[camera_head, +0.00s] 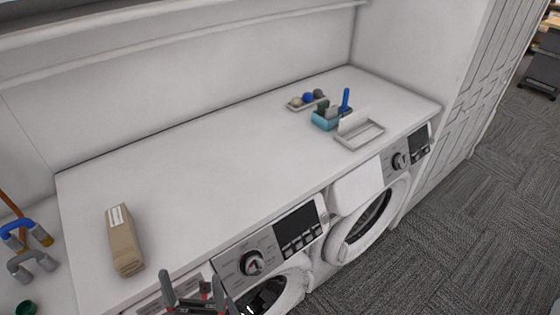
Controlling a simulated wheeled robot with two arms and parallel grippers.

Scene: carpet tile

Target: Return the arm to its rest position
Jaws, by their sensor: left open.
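My left gripper (195,292) shows at the bottom edge, left of centre. Its two fingers stand apart with nothing between them. It is in front of the white counter's front edge, by the left washing machine (262,258). The rest of my left arm is mostly below the picture. My right gripper is not in view.
A tan box (124,240) lies on the white counter (210,180) near its left end. A blue caddy (325,121), a grey tray (360,135) and small balls (307,98) sit at the right. Blue- and grey-handled items (22,232) lie far left. The counter's middle is clear.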

